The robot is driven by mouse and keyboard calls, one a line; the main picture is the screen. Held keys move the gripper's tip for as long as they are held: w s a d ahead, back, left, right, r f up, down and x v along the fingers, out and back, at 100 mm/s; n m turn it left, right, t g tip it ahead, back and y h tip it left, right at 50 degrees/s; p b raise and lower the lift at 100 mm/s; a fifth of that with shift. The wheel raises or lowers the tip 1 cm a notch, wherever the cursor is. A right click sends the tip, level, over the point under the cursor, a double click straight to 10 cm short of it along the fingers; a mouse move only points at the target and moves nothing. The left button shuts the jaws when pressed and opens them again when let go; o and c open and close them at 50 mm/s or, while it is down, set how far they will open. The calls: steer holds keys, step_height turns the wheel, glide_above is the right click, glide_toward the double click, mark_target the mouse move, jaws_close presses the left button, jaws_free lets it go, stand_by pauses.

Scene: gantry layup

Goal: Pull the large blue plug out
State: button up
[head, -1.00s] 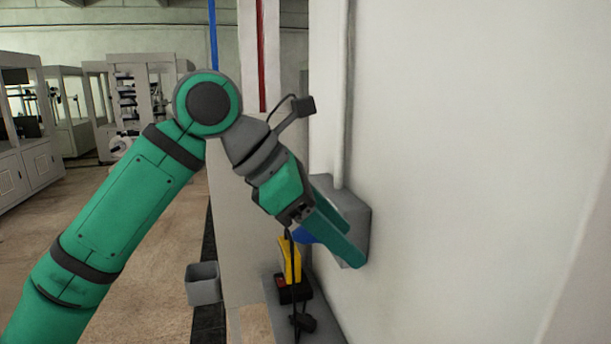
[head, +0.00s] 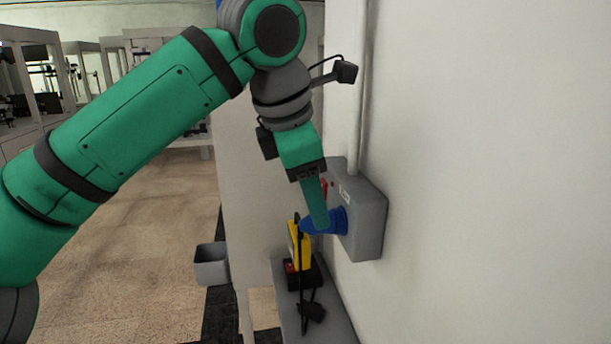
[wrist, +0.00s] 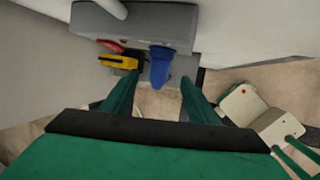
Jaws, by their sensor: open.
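The large blue plug (head: 335,221) sits in the side of a grey wall box (head: 367,215). My gripper (head: 320,222) is open and points down, with its fingers level with the plug in the head view, where one finger covers part of it. In the wrist view the blue plug (wrist: 161,65) shows ahead, in line with the gap between the two green fingers (wrist: 152,98). The grey box (wrist: 133,25) shows behind it. I cannot tell whether a finger touches the plug.
A yellow device (head: 299,246) with a dark base and cable stands on a grey ledge (head: 290,315) below the box. A grey bin (head: 211,265) is at the left. The white wall (head: 490,170) borders the right side. A vertical conduit (head: 358,90) runs into the box top.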

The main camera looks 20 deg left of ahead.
mark_target(303, 222)
steer(key=shift+x, duration=2.75)
steer(key=shift+a, duration=0.1)
steer(key=c, duration=1.3)
steer(key=shift+s+a, duration=0.85)
steer(key=shift+a, duration=0.35)
steer(key=shift+s+a, duration=0.5)
steer(key=shift+a, duration=0.2)
steer(key=shift+s+a, duration=0.45)
steer(key=shift+a, duration=0.25)
